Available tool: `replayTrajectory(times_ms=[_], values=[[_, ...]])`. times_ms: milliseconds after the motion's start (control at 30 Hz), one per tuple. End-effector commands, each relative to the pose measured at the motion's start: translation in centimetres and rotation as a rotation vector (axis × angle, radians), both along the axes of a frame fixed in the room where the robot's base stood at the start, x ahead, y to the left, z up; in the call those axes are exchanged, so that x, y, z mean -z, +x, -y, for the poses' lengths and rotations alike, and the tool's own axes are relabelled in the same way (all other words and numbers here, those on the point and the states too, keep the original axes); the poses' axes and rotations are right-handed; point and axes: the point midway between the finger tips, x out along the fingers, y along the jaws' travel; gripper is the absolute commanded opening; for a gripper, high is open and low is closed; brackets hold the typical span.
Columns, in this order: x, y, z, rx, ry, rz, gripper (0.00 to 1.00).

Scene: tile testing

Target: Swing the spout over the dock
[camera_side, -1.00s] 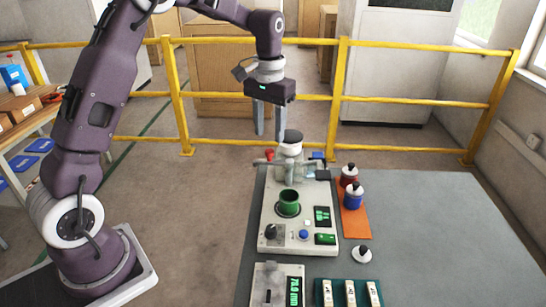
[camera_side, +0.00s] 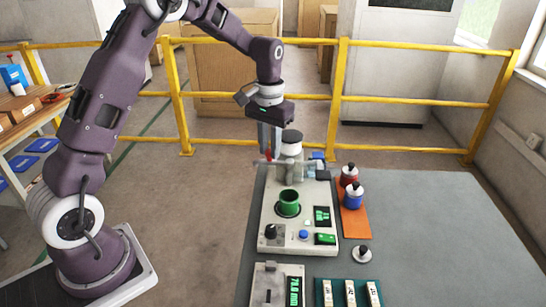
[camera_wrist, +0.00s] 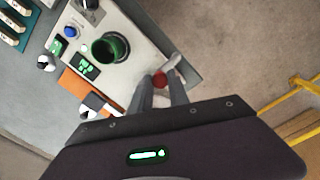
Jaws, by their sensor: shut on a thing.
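The white machine (camera_side: 268,215) stands on the grey table with a green cup (camera_side: 289,200) on its round dock at the middle. Behind the cup, a white column with a black cap (camera_side: 291,143) rises near a thin grey spout bar (camera_side: 290,162). A red knob (camera_side: 268,157) shows at the bar's left end. My gripper (camera_side: 268,150) points down at this knob and is shut on it. In the wrist view the red knob (camera_wrist: 160,80) shows between my two fingers (camera_wrist: 161,92). The spout's outlet is too small to make out.
An orange mat (camera_side: 354,222) with a blue-bodied jar (camera_side: 354,197) and a red jar (camera_side: 349,175) lies right of the machine. A small white knobbed piece (camera_side: 362,254) and a teal rack (camera_side: 326,302) stand nearer. The table's right side is clear.

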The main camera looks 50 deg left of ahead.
Motion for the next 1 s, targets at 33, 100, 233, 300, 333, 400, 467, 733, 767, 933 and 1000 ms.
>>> replayTrajectory(times_ms=[33, 100, 233, 300, 333, 400, 467, 733, 767, 933, 1000], values=[[0.0, 0.0, 0.0, 0.000, 0.000, 0.000, 0.00], [0.0, 0.0, 0.0, 0.000, 0.000, 0.000, 0.00], [0.0, -0.1, 0.1, 0.000, 0.000, 0.000, 0.00], [-0.1, -0.2, 0.3, 0.001, 0.000, 0.000, 0.00], [-0.1, -0.3, 0.4, 0.001, 0.000, 0.000, 0.00], [-0.1, -0.5, 0.7, 0.001, -0.001, -0.001, 0.00], [0.0, -0.7, 1.0, 0.001, -0.001, -0.002, 0.00], [-0.1, -0.8, 1.2, 0.001, -0.002, 0.001, 0.00], [-0.1, -0.8, 1.2, 0.001, -0.002, 0.001, 0.00], [-0.1, -0.8, 1.5, 0.002, -0.002, 0.003, 0.00], [-0.1, -1.0, 1.8, 0.003, -0.002, 0.004, 0.00]])
